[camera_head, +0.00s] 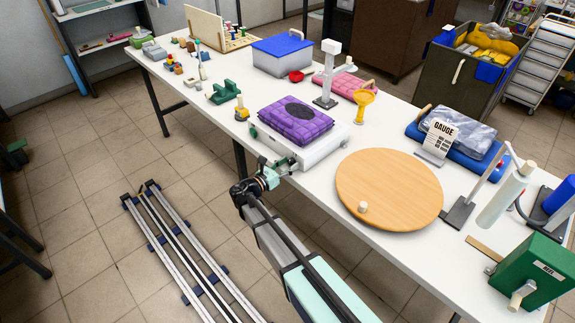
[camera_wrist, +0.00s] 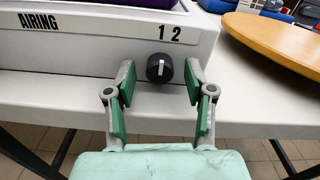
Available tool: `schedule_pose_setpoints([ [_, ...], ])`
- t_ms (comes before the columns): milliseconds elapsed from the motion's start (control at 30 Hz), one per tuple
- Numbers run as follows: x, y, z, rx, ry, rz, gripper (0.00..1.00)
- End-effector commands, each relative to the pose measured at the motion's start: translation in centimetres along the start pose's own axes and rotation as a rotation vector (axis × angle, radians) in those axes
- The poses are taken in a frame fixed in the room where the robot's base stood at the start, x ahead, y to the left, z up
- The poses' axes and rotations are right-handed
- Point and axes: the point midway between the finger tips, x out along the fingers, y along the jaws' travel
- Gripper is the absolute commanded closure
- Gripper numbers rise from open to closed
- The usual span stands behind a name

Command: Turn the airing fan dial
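The airing fan dial is a round black knob (camera_wrist: 159,68) with a white pointer line standing about upright. It sits on the front of a white box (camera_wrist: 60,50) marked "AIRING", with "1 2" at the upper right of the knob. My gripper (camera_wrist: 158,82) is open, its green-padded fingers on either side of the dial with gaps showing. I cannot tell how far the fingertips reach along the knob. In the head view my gripper (camera_head: 283,168) is at the box's front, and the dial is hidden. The white box (camera_head: 318,152) carries a purple bagged comforter (camera_head: 296,125).
A round wooden board (camera_head: 390,190) lies right of the box, with a small peg (camera_head: 363,207) on it. A yellow funnel-like piece (camera_head: 363,104) and a grey stand (camera_head: 327,78) are behind. The white table's (camera_head: 330,210) front edge is just below the gripper.

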Motion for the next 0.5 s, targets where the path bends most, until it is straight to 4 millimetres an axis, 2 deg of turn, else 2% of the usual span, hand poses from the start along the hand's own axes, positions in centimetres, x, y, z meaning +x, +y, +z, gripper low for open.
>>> schedule_pose_setpoints([
  [33, -0.01, 0.00, 0.00, 0.000, 0.000, 0.000, 0.60],
  [133, -0.02, 0.00, 0.01, 0.000, 0.000, 0.000, 0.96],
  [167, -0.02, 0.00, 0.01, 0.000, 0.000, 0.000, 1.00],
  [500, -0.01, 0.02, -0.11, 0.021, 0.000, 0.000, 1.00],
])
